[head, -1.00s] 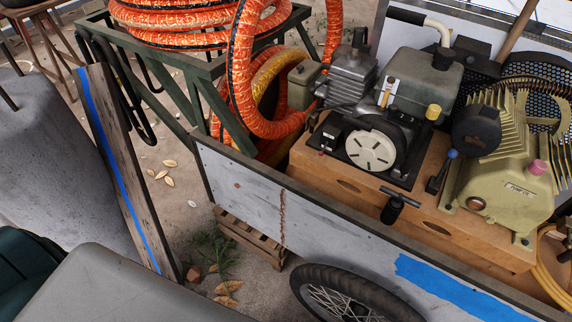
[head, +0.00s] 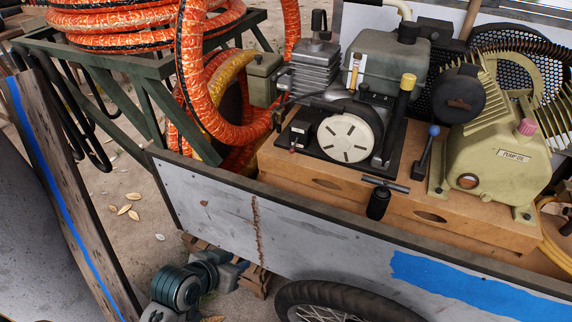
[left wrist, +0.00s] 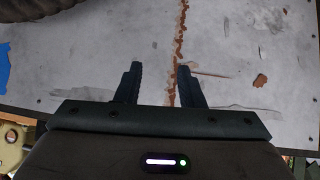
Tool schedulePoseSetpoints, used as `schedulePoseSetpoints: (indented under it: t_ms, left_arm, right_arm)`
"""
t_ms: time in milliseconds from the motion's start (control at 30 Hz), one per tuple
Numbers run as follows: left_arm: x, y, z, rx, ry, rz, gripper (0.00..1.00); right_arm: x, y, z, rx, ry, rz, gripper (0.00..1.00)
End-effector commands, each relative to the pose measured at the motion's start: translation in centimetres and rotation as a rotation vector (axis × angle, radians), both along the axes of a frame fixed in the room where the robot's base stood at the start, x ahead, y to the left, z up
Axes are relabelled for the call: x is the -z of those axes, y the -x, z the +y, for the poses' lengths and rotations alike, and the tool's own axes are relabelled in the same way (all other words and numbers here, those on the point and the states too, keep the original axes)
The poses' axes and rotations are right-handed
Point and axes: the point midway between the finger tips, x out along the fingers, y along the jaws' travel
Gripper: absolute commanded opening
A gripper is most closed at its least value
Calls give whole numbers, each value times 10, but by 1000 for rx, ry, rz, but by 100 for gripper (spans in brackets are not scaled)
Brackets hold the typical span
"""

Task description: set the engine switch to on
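The engine (head: 352,138) sits on a wooden base in the cart, with a round cream starter cover facing me. A small black box (head: 299,132) with a tiny red part, apparently the engine switch, is at its left end; its setting is too small to read. My left gripper (head: 236,272) is low in front of the cart's side panel, below and left of the box, touching nothing that I can see. In the left wrist view its two fingers (left wrist: 158,72) are apart and empty, facing the grey panel with its rust streak. My right gripper is not in view.
The cart's side panel (head: 330,240) rises between my left arm and the engine. An orange hose (head: 195,90) hangs at left, near a leaning plank (head: 62,195).

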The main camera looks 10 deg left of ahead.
Motion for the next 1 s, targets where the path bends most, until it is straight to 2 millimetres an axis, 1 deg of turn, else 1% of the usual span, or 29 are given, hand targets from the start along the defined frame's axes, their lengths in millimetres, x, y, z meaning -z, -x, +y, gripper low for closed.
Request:
schedulePoseSetpoints:
  t_ms: [33, 67, 100, 200, 300, 400, 500, 633, 833, 1000]
  left_arm:
    - [-25, -27, -11, 25, 56, -120, 35]
    - [-39, -40, -17, 37, 86, -183, 35]
    - [-58, -56, -23, 48, 123, -264, 35]
    - [-101, -87, -32, 60, 208, -440, 35]
    - [-134, -109, -35, 55, 276, -574, 35]
    - [-154, -120, -35, 47, 314, -652, 35]
    - [-161, -127, -36, 42, 330, -679, 35]
    - [-162, -141, -42, 41, 332, -681, 35]
    - [-163, -177, -57, 42, 332, -679, 35]
    - [-162, -203, -68, 42, 330, -677, 35]
  right_arm:
    - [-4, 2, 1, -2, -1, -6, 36]
    - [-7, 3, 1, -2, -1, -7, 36]
    - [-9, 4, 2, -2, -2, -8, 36]
    - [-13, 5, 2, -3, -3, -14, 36]
    - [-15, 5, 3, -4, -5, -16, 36]
    - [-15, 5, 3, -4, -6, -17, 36]
    - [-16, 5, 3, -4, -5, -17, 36]
    - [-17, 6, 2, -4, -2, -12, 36]
    - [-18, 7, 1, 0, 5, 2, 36]
    - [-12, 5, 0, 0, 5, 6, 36]
